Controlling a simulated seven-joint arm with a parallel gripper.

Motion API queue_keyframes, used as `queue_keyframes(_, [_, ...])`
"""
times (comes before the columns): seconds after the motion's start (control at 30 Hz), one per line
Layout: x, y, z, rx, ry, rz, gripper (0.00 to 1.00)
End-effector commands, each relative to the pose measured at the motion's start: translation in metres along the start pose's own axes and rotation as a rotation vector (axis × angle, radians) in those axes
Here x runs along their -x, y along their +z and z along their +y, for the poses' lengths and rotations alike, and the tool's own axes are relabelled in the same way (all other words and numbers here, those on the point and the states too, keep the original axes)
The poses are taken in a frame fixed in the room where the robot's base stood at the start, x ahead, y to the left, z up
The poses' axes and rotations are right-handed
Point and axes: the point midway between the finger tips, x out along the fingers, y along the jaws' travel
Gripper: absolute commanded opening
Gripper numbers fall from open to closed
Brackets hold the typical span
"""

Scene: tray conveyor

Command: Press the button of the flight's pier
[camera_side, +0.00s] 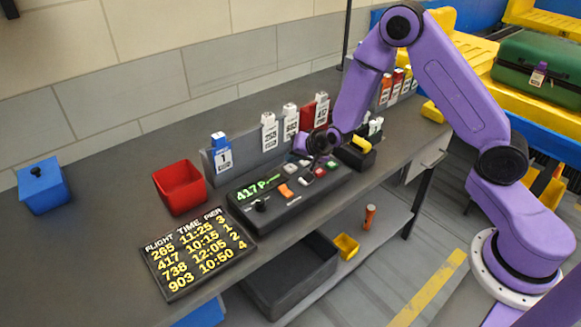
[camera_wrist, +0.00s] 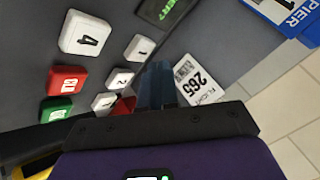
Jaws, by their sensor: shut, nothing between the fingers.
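The black console (camera_side: 247,217) stands on the counter; its green display (camera_side: 262,187) starts with 417 P. The flight board (camera_side: 200,255) lists 417 at 10:15 with pier 1. In the wrist view a white button marked 4 (camera_wrist: 87,33) and one marked 1 (camera_wrist: 139,47) are clear; two smaller-looking white buttons (camera_wrist: 119,79) lie closer, their marks hard to read. A red button (camera_wrist: 66,80) and a green one (camera_wrist: 56,108) are beside them. My gripper (camera_side: 318,146) is shut and empty, above the console's far right part; its fingers (camera_wrist: 155,84) hide part of the panel.
A red bin (camera_side: 180,187) and a blue lidded box (camera_side: 43,187) stand left. A rack holds several tags, including a blue one marked 1 (camera_side: 222,158). A green suitcase (camera_side: 535,72) is on the yellow conveyor.

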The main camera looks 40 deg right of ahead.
Motion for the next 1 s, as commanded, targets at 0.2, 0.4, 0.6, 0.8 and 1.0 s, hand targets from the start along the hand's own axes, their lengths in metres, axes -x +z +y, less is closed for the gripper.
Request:
queue_keyframes(0.2, [-0.0046, 0.0034, 0.0037, 0.0, 0.002, -0.001, 0.0])
queue_keyframes(0.4, [-0.0058, 0.004, 0.0042, -0.001, 0.0, 0.0, 0.0])
queue_keyframes(0.6, [-0.0058, 0.0041, 0.0041, 0.0, 0.0, 0.0, 0.0])
queue_keyframes(0.8, [-0.0067, 0.0048, 0.0047, 0.0, 0.0, 0.0, 0.0])
queue_keyframes(1.0, [-0.0082, 0.0058, 0.0057, 0.0, 0.0, 0.0, 0.0])
